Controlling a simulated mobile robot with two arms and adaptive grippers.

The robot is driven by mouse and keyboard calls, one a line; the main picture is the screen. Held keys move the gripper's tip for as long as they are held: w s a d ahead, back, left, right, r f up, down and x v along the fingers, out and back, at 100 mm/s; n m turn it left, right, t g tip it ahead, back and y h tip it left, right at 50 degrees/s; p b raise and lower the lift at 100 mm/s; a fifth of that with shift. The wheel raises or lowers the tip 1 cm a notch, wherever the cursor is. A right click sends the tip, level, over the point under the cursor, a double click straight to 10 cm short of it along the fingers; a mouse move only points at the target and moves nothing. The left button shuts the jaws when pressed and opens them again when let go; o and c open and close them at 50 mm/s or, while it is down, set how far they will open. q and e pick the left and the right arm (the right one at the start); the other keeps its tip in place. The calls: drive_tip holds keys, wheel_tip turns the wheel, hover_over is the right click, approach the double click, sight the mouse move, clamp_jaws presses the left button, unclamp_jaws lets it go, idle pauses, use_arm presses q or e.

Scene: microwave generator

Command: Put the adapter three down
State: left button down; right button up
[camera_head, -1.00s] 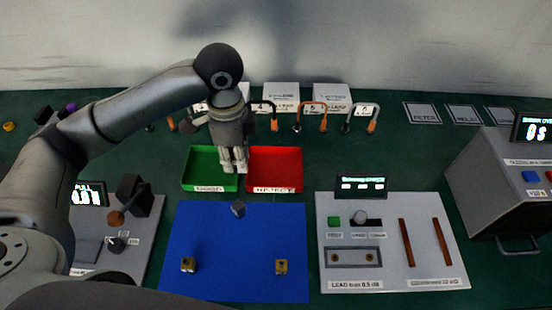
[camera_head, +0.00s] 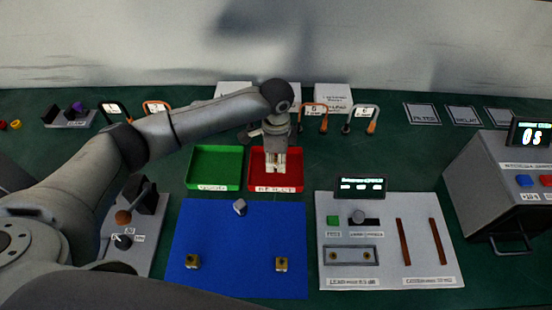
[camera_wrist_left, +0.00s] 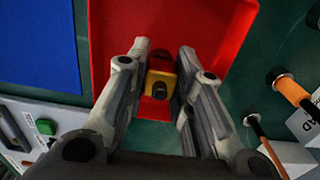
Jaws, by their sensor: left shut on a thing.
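My left gripper (camera_head: 275,168) is over the red reject tray (camera_head: 258,182). In the left wrist view the gripper (camera_wrist_left: 160,75) is shut on a small yellow and red adapter with a dark round end (camera_wrist_left: 160,82). The red tray (camera_wrist_left: 215,30) lies below it. The adapter's height above the tray floor cannot be told. Two brass-coloured adapters (camera_head: 192,262) and (camera_head: 281,264) and a grey one (camera_head: 240,207) are on the blue mat (camera_head: 235,240). My right gripper is not in view.
A green tray (camera_head: 214,152) stands left of the red one. Cables with orange and grey ends (camera_head: 313,112) stand behind the trays. A grey test panel (camera_head: 430,270) is at the right, with a grey box (camera_head: 490,185) beyond it.

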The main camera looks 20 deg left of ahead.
sight(276, 157)
use_arm(q)
drive_tip(key=shift+f, duration=0.45)
drive_tip(key=c, duration=1.3)
unclamp_jaws()
drive_tip(key=shift+f, duration=0.1)
drive_tip(key=shift+o, duration=0.2)
wheel_tip(276, 157, up, 12)
drive_tip(key=shift+f+b, duration=0.25)
drive_tip(key=shift+b, duration=0.85)
drive_tip(key=shift+r, duration=0.4)
